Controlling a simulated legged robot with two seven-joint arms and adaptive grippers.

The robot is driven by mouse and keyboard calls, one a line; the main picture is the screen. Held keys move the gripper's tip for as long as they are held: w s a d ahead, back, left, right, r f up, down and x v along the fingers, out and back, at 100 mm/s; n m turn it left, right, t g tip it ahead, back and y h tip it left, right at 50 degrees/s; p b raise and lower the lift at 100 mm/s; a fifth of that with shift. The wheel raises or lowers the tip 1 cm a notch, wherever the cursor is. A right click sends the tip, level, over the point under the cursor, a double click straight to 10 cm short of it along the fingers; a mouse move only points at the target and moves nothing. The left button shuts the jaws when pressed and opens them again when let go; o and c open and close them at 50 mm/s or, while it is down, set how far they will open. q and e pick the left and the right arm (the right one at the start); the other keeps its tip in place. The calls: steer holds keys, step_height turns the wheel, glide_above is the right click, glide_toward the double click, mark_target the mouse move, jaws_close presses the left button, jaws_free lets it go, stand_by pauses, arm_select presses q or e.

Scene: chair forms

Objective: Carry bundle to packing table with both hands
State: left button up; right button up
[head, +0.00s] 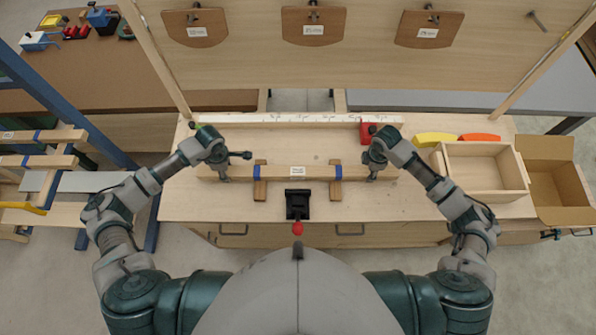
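The bundle (318,173) is a long pale wooden piece with blue bands and a white label. It lies level across two short wooden blocks on the workbench (410,206). My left gripper (223,173) is at the bundle's left end, pointing down. My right gripper (373,174) is at its right end, also pointing down. Both fingertips meet the bundle in the picture, but whether they are closed on it is too small to tell. I cannot tell which surface is the packing table.
A black clamp with a red knob (297,228) stands at the bench's front middle. A white ruler strip (290,119) and a red block (369,133) lie behind. A wooden tray (485,196) and a cardboard box (557,208) are at right. A rack with wooden pieces (45,161) stands at left.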

arm_select(q)
jaws_close()
arm_select(e)
jaws_close()
arm_select(q)
steer(key=shift+r, duration=0.15)
arm_select(e)
steer(key=shift+r, duration=0.1)
